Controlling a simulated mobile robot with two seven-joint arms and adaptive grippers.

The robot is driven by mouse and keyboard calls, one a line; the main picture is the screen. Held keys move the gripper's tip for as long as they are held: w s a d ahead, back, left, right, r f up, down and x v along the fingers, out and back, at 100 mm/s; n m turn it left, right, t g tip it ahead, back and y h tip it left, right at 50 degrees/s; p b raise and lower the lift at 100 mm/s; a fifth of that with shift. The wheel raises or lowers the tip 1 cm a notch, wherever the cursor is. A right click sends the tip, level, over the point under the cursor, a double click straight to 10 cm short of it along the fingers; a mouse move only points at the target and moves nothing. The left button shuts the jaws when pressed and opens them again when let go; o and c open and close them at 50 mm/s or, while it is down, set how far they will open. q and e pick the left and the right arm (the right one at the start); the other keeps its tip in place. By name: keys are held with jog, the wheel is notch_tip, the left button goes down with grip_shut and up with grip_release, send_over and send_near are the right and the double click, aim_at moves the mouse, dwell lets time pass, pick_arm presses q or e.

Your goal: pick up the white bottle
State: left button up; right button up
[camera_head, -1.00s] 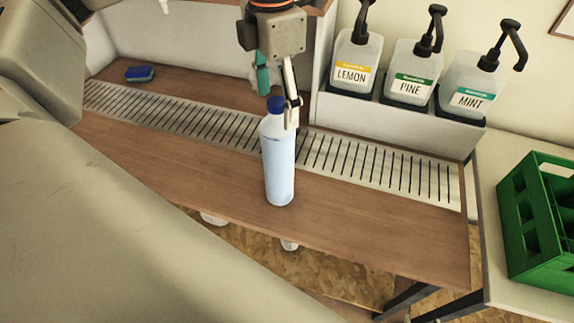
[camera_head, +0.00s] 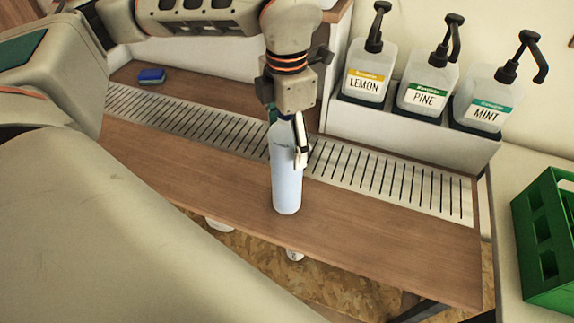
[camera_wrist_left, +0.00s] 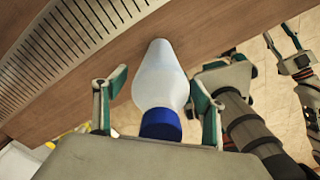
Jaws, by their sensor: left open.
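The white bottle (camera_head: 286,180), pale with a faint blue tint, stands upright on the wooden counter. In the left wrist view the open left gripper (camera_wrist_left: 156,95) has one finger on each side of the bottle's top, with visible gaps. Parts of my right arm seem to show at the right of that view; its jaw state is unclear.
A slotted drain strip (camera_head: 395,182) runs behind the bottle. Pump bottles labelled LEMON (camera_head: 368,75), PINE (camera_head: 427,88) and MINT (camera_head: 486,100) stand in a rack behind. A blue sponge (camera_head: 151,76) lies at the back left. A green crate (camera_head: 548,240) is at the right.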

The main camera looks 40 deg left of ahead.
pick_arm(q)
jog(key=shift+r, duration=0.1)
grip_shut()
jog(key=shift+r, duration=0.1)
